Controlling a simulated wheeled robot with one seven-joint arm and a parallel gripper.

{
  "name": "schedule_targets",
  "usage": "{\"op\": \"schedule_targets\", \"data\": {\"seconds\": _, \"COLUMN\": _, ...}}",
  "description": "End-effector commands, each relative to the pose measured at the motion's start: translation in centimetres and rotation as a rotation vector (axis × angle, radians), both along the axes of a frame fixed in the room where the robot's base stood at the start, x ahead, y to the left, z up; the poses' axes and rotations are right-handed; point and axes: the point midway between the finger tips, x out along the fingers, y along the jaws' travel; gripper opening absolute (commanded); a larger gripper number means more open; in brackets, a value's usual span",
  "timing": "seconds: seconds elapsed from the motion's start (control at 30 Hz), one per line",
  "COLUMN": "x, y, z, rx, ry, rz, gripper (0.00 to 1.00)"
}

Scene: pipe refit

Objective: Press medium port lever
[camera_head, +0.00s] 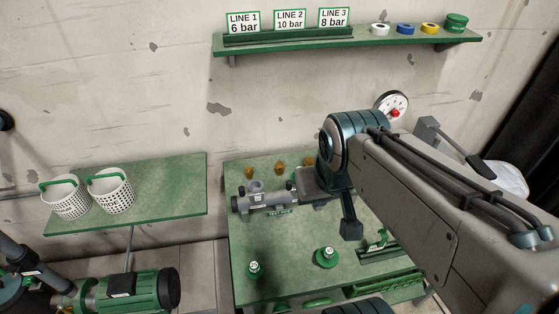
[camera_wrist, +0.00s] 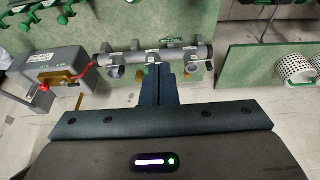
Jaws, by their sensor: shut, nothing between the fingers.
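A grey pipe manifold (camera_head: 265,201) with several ports lies on the green table, beside a small green label. In the wrist view the manifold (camera_wrist: 135,56) runs across the upper middle, with small white labels along it and round port openings facing the camera. My gripper (camera_wrist: 165,72) is shut and empty, its dark fingers together just in front of or over the manifold's middle. I cannot tell whether they touch it. They hide part of the manifold, and which lever is the medium port's is not readable.
A grey box (camera_wrist: 45,68) with a red knob and brass part stands left in the wrist view. White baskets (camera_head: 110,187) sit on a side shelf. Green stands (camera_head: 326,257) occupy the table front. A wall shelf (camera_head: 350,42) holds line signs and tape rolls.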

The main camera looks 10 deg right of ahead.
Motion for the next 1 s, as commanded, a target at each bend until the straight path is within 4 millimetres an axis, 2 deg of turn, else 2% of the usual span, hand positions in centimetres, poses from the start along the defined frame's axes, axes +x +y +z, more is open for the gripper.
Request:
{"op": "schedule_targets", "data": {"seconds": 0.27, "x": 0.1, "y": 0.0, "z": 0.1, "rx": -0.001, "ry": 0.002, "rz": 0.002, "gripper": 0.00}}
{"op": "schedule_targets", "data": {"seconds": 0.43, "x": 2.3, "y": 0.2, "z": 0.7, "rx": -0.015, "ry": 0.041, "rz": 0.034, "gripper": 0.00}}
{"op": "schedule_targets", "data": {"seconds": 0.57, "x": 5.8, "y": 0.5, "z": 1.3, "rx": -0.037, "ry": 0.104, "rz": 0.082, "gripper": 0.00}}
{"op": "schedule_targets", "data": {"seconds": 0.73, "x": 11.3, "y": 1.0, "z": 1.4, "rx": -0.067, "ry": 0.196, "rz": 0.157, "gripper": 0.00}}
{"op": "schedule_targets", "data": {"seconds": 0.87, "x": 15.6, "y": 1.6, "z": 0.7, "rx": -0.086, "ry": 0.268, "rz": 0.215, "gripper": 0.00}}
{"op": "schedule_targets", "data": {"seconds": 1.0, "x": 20.1, "y": 2.2, "z": -1.0, "rx": -0.104, "ry": 0.343, "rz": 0.275, "gripper": 0.00}}
